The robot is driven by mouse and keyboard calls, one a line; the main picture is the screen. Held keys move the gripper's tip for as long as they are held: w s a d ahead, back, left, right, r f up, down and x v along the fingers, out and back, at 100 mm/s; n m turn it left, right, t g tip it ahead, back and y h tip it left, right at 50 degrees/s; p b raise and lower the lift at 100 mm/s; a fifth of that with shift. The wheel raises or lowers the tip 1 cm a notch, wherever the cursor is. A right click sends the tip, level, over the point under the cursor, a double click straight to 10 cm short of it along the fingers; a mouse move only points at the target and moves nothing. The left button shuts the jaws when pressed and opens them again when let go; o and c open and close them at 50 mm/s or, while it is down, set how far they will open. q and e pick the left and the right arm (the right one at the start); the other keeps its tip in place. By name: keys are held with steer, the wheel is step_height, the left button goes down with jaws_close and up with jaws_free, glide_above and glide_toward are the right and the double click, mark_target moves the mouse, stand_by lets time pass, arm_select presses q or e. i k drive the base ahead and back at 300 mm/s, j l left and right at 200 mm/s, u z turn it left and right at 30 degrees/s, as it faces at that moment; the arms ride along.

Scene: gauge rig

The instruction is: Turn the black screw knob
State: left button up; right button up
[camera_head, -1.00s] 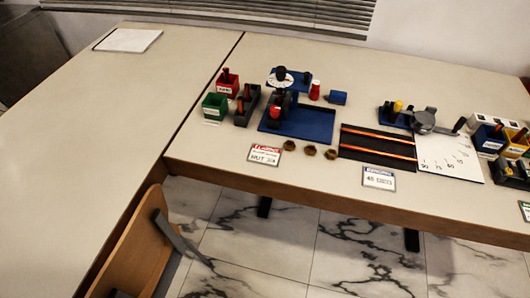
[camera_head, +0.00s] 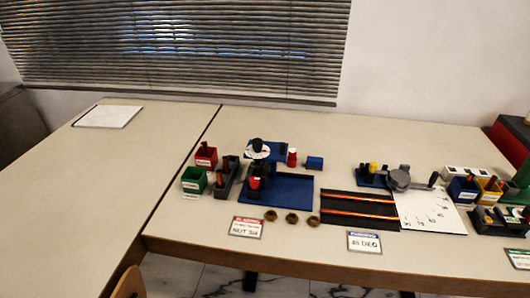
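The black screw knob (camera_head: 257,144) appears to be the dark knob on top of the white round dial (camera_head: 257,153) of the blue gauge rig (camera_head: 291,190), left of the table's middle. A red knob (camera_head: 254,182) sits on a dark post in front of it. The parts are small, so I cannot tell how the black knob is turned. Neither of my grippers shows in the head view.
Red (camera_head: 206,160) and green bins (camera_head: 194,184) stand left of the rig. Three brown nuts (camera_head: 292,219) lie in front. A black mat with orange strips (camera_head: 360,210) and a grey clamp device (camera_head: 399,179) lie right. The left table (camera_head: 75,200) is mostly clear.

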mark_target(257, 144)
steer(key=l+u, duration=0.6)
steer(key=u, duration=0.15)
steer(key=l+u, duration=0.4)
steer(key=i+j, duration=0.05)
steer(key=j, duration=0.05)
